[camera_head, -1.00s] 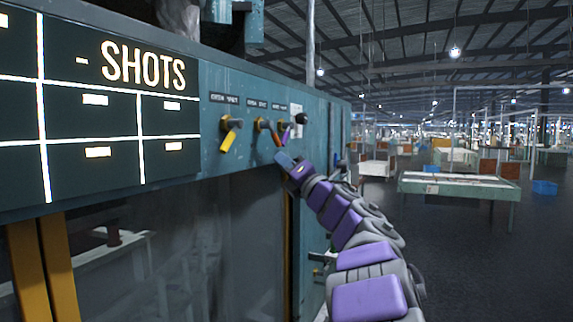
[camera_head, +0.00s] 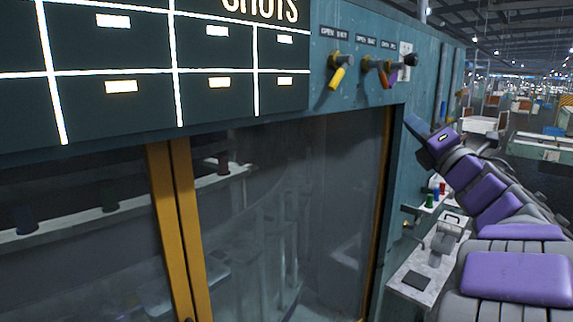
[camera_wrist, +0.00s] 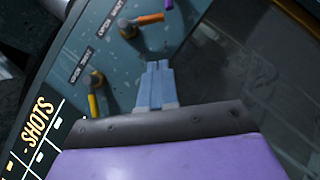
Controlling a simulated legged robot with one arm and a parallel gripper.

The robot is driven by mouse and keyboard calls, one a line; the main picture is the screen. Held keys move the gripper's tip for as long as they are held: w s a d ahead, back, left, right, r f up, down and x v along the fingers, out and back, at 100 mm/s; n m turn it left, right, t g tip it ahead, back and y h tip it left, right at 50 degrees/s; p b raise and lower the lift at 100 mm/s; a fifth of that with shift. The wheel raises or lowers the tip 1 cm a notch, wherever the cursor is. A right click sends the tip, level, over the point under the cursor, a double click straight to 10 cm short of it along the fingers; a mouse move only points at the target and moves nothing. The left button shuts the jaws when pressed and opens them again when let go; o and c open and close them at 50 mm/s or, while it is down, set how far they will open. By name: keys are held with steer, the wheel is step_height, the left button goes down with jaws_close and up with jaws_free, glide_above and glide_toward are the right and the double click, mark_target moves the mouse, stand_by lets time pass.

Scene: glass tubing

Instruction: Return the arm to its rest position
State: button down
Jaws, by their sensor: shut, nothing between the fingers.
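My purple and grey arm reaches in from the right in the head view. My gripper (camera_head: 416,126) is at its end, near the right end of the teal machine panel (camera_head: 335,103), below and to the right of the knobs. Its blue fingers are together with nothing between them, as the wrist view (camera_wrist: 157,75) also shows. The yellow-handled knob (camera_head: 337,76) is at the left of the row. An orange-handled knob (camera_head: 381,73) and a purple-handled knob (camera_head: 393,74) are to its right. The fingers appear apart from the knobs.
A dark board reading SHOTS (camera_head: 150,55) is on the left. Glass doors with a yellow frame (camera_head: 181,230) are below it. Open hall floor and tables (camera_head: 540,145) lie far right.

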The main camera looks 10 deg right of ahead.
steer(key=s+d+f+m+g+h, duration=0.1)
steer(key=s+f+m+g+h, duration=0.2)
steer(key=f+m, duration=0.35)
steer(key=s+d+f+m+g+h+b, duration=0.1)
steer(key=f+m+g+h, duration=0.2)
steer(key=f+m+h, duration=0.3)
steer(key=s+d+f+m+g+h, duration=0.1)
steer(key=s+f+m+g+h, duration=0.2)
steer(key=m, duration=0.5)
steer(key=s+a+f+m+g+y, duration=0.25)
steer(key=s+a+f, duration=0.25)
steer(key=f, duration=0.4)
steer(key=s+a+f+m+g+y, duration=0.1)
steer(key=s+a+f+m+g, duration=0.25)
steer(key=s+f, duration=0.45)
steer(key=s+a+f+g+y, duration=0.2)
steer(key=s+a+f+g, duration=0.2)
steer(key=s+a+f, duration=0.2)
steer(key=s+a+f+m+g+y+b, duration=0.1)
steer(key=s+a+f+g, duration=0.4)
steer(key=s+a, duration=0.5)
steer(key=s+f+y, duration=0.1)
steer(key=s+f, duration=0.1)
steer(key=s, duration=0.3)
steer(key=shift+f+b, duration=0.2)
steer(key=shift+b, duration=0.1)
